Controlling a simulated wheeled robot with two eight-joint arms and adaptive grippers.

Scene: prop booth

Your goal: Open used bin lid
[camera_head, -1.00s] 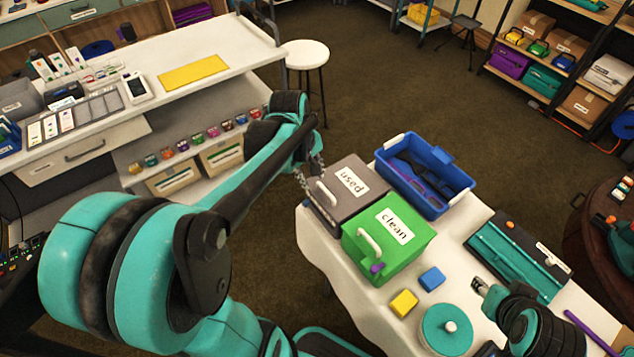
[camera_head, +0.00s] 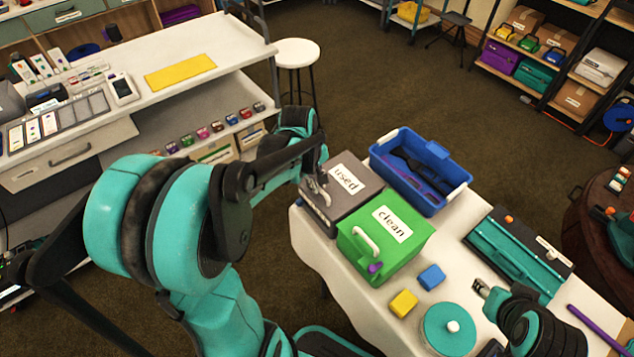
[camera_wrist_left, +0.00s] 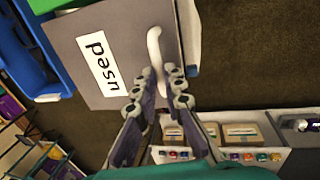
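The grey used bin (camera_head: 333,218) stands on the white table with its lid (camera_head: 360,168) down and the word "used" on a white label. The lid's white handle (camera_wrist_left: 155,48) shows in the left wrist view. My left gripper (camera_head: 312,182) is at this handle. In the left wrist view the gripper's two fingers (camera_wrist_left: 161,73) are apart, one on each side of the handle's near end. I cannot see clear contact. My right gripper (camera_head: 480,288) is low at the table's right part, away from the bin; its finger opening is too small to judge.
The green clean bin (camera_head: 375,252) stands right beside the used bin. A blue tote (camera_head: 440,200) with dark tools is behind them. A yellow block (camera_head: 403,303), a blue block (camera_head: 431,277) and a round teal lidded container (camera_head: 440,338) are in front.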

